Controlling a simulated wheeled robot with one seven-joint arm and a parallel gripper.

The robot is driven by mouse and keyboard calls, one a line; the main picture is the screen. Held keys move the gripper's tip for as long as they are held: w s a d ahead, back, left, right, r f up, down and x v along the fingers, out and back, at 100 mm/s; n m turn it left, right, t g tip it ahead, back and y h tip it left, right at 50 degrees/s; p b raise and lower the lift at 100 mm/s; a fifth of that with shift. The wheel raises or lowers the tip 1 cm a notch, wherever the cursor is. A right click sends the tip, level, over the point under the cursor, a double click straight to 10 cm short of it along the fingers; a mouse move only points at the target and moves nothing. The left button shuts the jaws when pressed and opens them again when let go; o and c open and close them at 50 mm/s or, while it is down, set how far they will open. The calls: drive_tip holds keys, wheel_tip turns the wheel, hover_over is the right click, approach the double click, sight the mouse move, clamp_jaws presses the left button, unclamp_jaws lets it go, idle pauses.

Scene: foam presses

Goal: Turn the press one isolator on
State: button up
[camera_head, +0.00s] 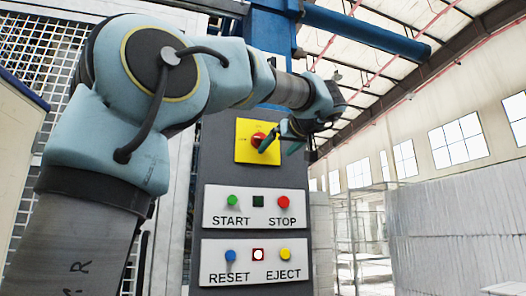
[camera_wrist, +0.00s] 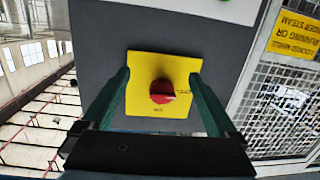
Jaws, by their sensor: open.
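The isolator is a red rotary knob (camera_head: 258,140) on a yellow square plate (camera_head: 243,153), high on the grey control panel (camera_head: 215,135). In the wrist view the red knob (camera_wrist: 162,91) sits near the middle of its yellow plate (camera_wrist: 143,70), and this view is turned over. My gripper (camera_wrist: 160,82) is open, with one dark green finger on each side of the knob and clear gaps to it. In the head view my gripper (camera_head: 280,146) is in front of the plate, and a finger overlaps the knob's right side. Whether the fingertips touch the plate is unclear.
Below the isolator are a START/STOP plate (camera_head: 257,218) and a RESET/EJECT plate (camera_head: 244,276) with coloured buttons. A blue frame (camera_head: 271,35) stands above the panel. Mesh fencing (camera_wrist: 280,110) and a yellow warning sign (camera_wrist: 297,32) are beside it.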

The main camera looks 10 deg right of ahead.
drive_tip(key=n+t, duration=0.1)
drive_tip(key=n, duration=0.1)
approach(263, 138)
drive_tip(key=f, duration=0.1)
drive_tip(key=shift+y, duration=0.4)
drive_tip(key=p+x, duration=0.1)
drive_tip(key=x, duration=0.1)
drive_tip(key=p+x, duration=0.1)
drive_tip(key=x, duration=0.2)
drive_tip(key=r+p+x, duration=0.1)
drive_tip(key=x, duration=0.2)
drive_tip(key=shift+w+d, duration=0.1)
drive_tip(key=shift+w, duration=0.05)
drive_tip(key=shift+w+f, duration=0.2)
drive_tip(key=shift+w, duration=0.4)
drive_tip(key=shift+c, duration=0.3)
drive_tip(key=c, duration=1.2)
drive_tip(key=shift+c, duration=0.2)
